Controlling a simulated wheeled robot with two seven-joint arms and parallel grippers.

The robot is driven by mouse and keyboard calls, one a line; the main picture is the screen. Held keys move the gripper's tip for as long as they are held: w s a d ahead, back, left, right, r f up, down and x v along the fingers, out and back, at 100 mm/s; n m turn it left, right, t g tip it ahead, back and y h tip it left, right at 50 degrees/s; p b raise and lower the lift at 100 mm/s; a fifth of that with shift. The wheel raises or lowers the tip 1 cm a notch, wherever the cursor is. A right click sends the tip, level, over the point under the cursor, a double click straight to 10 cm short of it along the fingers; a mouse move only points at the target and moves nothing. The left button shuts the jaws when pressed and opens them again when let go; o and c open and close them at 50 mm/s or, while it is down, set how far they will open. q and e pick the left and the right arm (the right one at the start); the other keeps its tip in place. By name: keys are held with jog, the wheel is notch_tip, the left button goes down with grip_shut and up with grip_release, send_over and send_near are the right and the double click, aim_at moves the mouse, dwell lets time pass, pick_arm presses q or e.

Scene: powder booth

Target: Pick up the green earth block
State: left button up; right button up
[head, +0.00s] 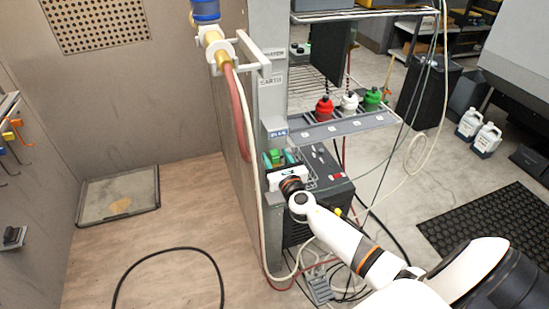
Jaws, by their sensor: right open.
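A small green block (275,156) sits beside the grey post, below the label reading EARTH and above the dark machine box. My right gripper (279,160) reaches it from the lower right. Its jaws are open, with one teal fingertip on each side of the green block. I cannot tell whether the fingers touch it. The white gripper body hides the lower part of the block and what it rests on. My left gripper is not in view.
A grey shelf (338,127) holds red (324,108), white (349,101) and green (372,99) bottles just right of the post (268,60). Hoses (238,120) hang along the post. Cables lie around the dark machine box (335,178). The booth floor at left is mostly clear.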

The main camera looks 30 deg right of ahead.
jog(key=shift+w+d, duration=0.1)
jog(key=shift+w, duration=0.45)
jog(key=shift+s, duration=0.1)
grip_shut()
